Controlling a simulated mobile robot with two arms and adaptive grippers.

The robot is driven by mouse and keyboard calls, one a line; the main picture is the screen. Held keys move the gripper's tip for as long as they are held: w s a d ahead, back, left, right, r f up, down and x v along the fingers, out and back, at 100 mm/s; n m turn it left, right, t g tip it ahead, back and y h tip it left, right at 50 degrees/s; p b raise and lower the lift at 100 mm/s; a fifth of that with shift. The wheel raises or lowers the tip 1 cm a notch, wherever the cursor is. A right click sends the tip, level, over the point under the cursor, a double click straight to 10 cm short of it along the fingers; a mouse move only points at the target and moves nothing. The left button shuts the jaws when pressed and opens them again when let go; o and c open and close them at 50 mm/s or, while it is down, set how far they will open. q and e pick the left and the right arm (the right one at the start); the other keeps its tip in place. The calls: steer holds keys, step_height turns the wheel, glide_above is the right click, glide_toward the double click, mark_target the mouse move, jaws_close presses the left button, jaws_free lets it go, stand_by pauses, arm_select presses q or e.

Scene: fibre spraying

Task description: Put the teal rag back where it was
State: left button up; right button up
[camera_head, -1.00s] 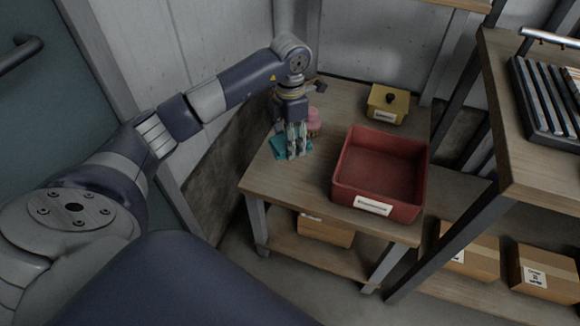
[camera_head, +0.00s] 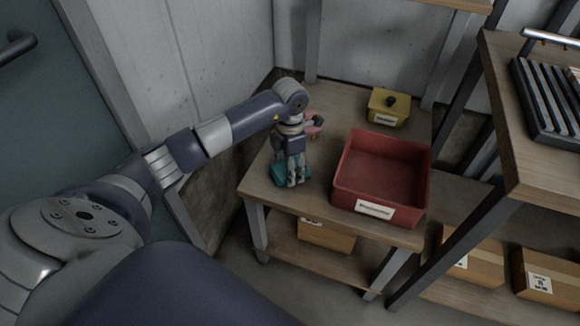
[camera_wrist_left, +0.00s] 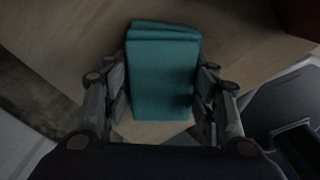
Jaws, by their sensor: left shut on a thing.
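The teal rag (camera_head: 284,180) is a folded block near the front left corner of the wooden table (camera_head: 327,226). My left gripper (camera_head: 292,183) points down and is shut on it. In the left wrist view the rag (camera_wrist_left: 162,75) sits between the two fingers (camera_wrist_left: 160,110), with bare table wood around it. I cannot tell whether the rag touches the table or is just above it. My right gripper is in neither view.
A red bin (camera_head: 345,201) with a white label stands empty right of the gripper. A small yellow box (camera_head: 388,108) with a dark knob is at the back. A pink object (camera_head: 315,128) is partly hidden behind the gripper. A shelf unit (camera_head: 500,130) stands at the right.

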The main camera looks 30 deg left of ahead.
arm_select(q)
steer(key=shift+f, duration=0.2)
steer(key=o, duration=1)
steer(key=shift+o, duration=0.2)
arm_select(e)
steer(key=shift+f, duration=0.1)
arm_select(q)
steer(key=shift+r, duration=0.1)
steer(key=shift+r, duration=0.5)
step_height(320, 180, up, 11)
steer(key=p, duration=0.2)
steer(key=shift+r, duration=0.15)
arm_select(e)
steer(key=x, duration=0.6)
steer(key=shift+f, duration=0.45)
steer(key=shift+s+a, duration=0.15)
